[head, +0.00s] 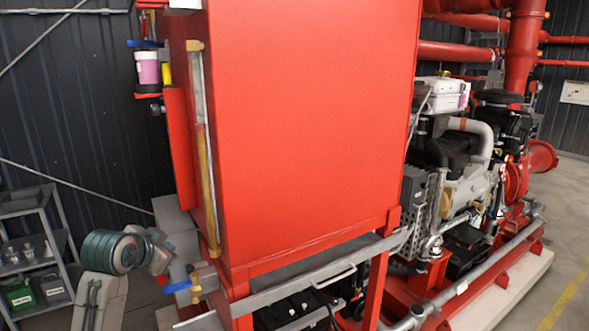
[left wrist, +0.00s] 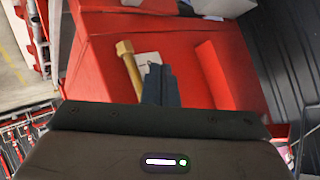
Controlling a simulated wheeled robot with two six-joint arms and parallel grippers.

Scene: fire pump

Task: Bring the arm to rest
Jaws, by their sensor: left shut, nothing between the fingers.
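My left arm comes in at the lower left of the head view, beside the front left corner of the big red tank (head: 310,120). My left gripper shows best in the left wrist view (left wrist: 160,72). Its dark fingers are shut together with nothing between them. They point toward the red tank face (left wrist: 100,55). A brass-ended sight gauge (left wrist: 126,50) shows just left of the fingers; I cannot tell how far off it is. The same upright gauge shows in the head view (head: 204,160). My right gripper is in neither view.
A valve with a blue lever (head: 177,287) sits low at the tank's corner. A grey shelf (head: 35,240) with boxes stands at the far left. A pump engine (head: 465,160) and red pipes (head: 455,52) fill the right. Clear floor (head: 570,235) lies at the right edge.

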